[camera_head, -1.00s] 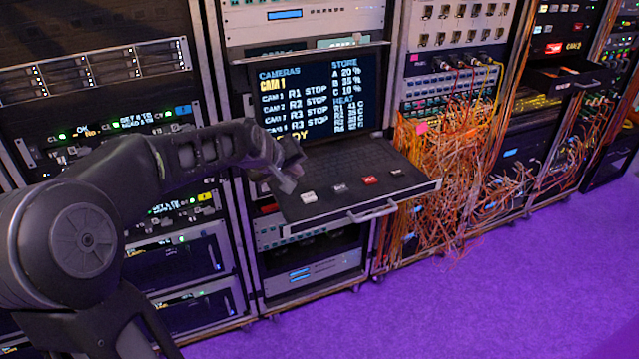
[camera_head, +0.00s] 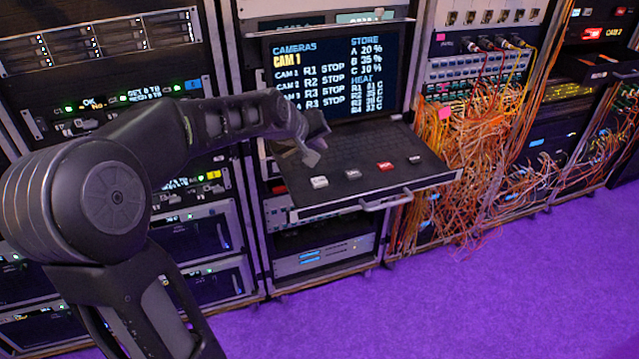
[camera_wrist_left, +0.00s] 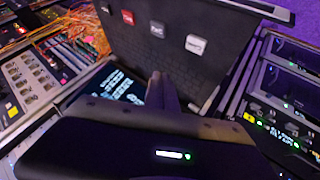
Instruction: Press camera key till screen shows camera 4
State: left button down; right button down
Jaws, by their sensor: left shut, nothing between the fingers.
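The screen (camera_head: 335,75) above the pull-out drawer reads CAMERAS with CAM 1 in large yellow letters. My right gripper is out of view.
A handle (camera_head: 387,200) runs along the drawer's front edge. Orange cables (camera_head: 465,155) hang in a tangle right of the drawer. Equipment racks (camera_head: 120,190) stand to the left, partly hidden by my left arm. The purple floor (camera_head: 430,300) in front is clear.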

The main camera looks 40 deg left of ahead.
aim_at(318, 184)
pick_arm(q)
jog(key=shift+f+b, duration=2.55)
jog(key=shift+f, duration=1.05)
jog(key=shift+w, duration=0.1)
jog(key=shift+f+b, duration=0.4)
jog(key=shift+f, duration=0.05)
jog(key=shift+f+b, duration=0.4)
jog(key=shift+r+p, duration=0.65)
jog(key=shift+r, duration=0.2)
jog(key=shift+r+p, duration=1.9)
jog(key=shift+r, duration=0.6)
